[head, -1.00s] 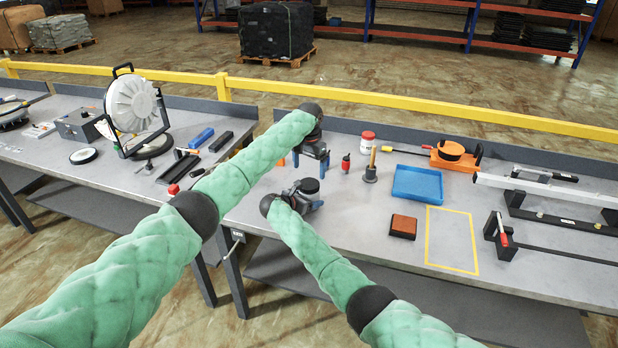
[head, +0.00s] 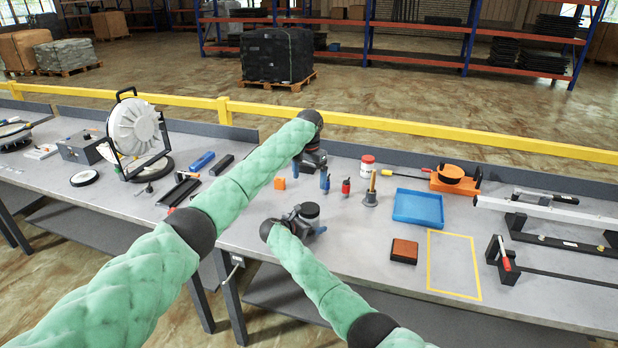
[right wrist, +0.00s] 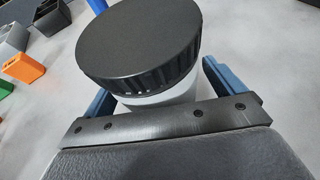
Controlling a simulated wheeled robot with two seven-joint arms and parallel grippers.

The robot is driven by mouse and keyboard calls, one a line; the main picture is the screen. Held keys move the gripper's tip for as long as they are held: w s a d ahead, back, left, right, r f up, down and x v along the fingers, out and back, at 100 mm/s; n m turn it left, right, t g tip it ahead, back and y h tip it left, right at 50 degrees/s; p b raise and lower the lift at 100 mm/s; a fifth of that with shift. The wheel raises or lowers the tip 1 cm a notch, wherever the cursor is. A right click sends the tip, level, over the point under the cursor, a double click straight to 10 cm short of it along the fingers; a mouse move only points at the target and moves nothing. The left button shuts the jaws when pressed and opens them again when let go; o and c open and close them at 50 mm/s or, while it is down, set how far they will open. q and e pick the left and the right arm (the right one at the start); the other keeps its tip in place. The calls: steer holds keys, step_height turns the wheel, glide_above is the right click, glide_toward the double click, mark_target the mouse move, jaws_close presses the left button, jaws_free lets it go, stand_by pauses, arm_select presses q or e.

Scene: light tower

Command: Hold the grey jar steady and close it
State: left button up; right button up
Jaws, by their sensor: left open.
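The grey jar (right wrist: 165,97) stands on the workbench with its pale body partly hidden under the black ribbed lid (right wrist: 138,38). The lid sits over the jar's mouth; how tightly it is on cannot be told. In the head view the lid (head: 310,210) shows as a dark disc. My right gripper (right wrist: 160,85) is around the jar's body, one blue finger on each side, and appears shut on it; the contact is partly hidden. My left gripper (head: 311,178) is open, above and beyond the jar, with nothing seen between its fingers.
A red bottle (head: 346,187), a wooden-handled tool (head: 371,190), a blue tray (head: 418,208) and a brown-topped block (head: 404,251) stand to the right. The yellow-outlined area (head: 454,265) is empty.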

steer(key=shift+a, duration=0.1)
steer(key=b+v, duration=0.2)
steer(key=v, duration=0.4)
steer(key=shift+s+a, duration=0.15)
steer(key=shift+s, duration=0.05)
steer(key=shift+s+a+r, duration=0.3)
steer(key=shift+s, duration=0.1)
